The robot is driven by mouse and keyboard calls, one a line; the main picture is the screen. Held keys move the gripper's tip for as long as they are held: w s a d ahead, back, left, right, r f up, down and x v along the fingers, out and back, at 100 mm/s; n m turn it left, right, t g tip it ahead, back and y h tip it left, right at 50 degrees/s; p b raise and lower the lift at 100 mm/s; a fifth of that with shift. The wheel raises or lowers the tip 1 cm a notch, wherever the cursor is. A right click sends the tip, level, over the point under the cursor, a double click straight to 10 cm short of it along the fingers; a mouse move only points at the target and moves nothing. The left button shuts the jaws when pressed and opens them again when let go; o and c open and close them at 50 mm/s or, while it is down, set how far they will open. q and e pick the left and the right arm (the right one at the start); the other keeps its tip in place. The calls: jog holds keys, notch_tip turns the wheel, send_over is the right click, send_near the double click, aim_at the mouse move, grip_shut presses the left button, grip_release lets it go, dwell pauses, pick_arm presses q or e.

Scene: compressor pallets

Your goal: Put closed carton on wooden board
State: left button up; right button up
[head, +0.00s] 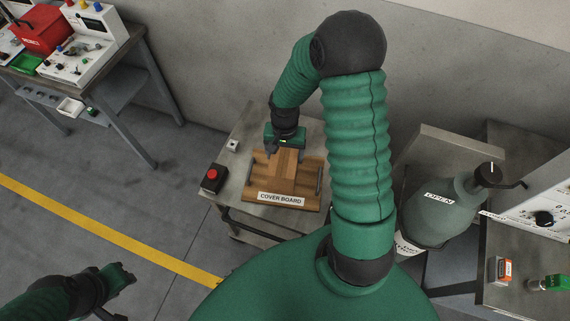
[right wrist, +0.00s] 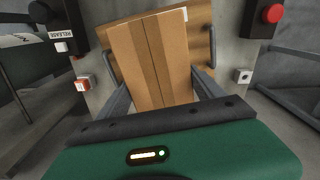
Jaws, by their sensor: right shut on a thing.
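The closed brown carton (head: 287,160) is in my right gripper (head: 285,147), over the wooden board (head: 302,187) labelled COVER BOARD. In the right wrist view the carton (right wrist: 150,62) has its flaps shut with a seam down the middle, and the fingers of my right gripper (right wrist: 160,88) press on both its sides. Part of the board (right wrist: 203,48) shows behind the carton, slightly turned from it. I cannot tell whether the carton touches the board. My left gripper (head: 122,276) is empty at the lower left, far from the board; its jaw gap is unclear.
The board lies on a metal table (head: 240,127) against the wall. A red button box (head: 212,178) stands at its left edge. A green tank (head: 446,208) labelled OPEN stands to the right. A workbench (head: 110,57) with a red case (head: 40,31) is at upper left.

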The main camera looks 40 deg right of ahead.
notch_tip(320, 180, down, 5)
jog(key=shift+w+a+r, duration=0.1)
jog(key=shift+w+r, duration=0.05)
jog(key=shift+r, duration=0.05)
jog(key=shift+d, duration=0.2)
jog(key=o, duration=2.1)
jog(key=shift+a, duration=0.1)
jog(key=shift+a, duration=0.1)
notch_tip(320, 180, up, 11)
jog(key=shift+r, duration=0.5)
jog(key=s+a+r+n+t, duration=0.1)
jog(key=s+a+n, duration=0.1)
jog(key=a+n, duration=0.3)
jog(key=s+a+r+n+t, duration=0.1)
jog(key=s+a+r+n, duration=0.1)
jog(key=a+n, duration=0.3)
jog(key=shift+s+a+r+t, duration=0.15)
jog(key=shift+s+a+t, duration=0.25)
jog(key=shift+a, duration=1.3)
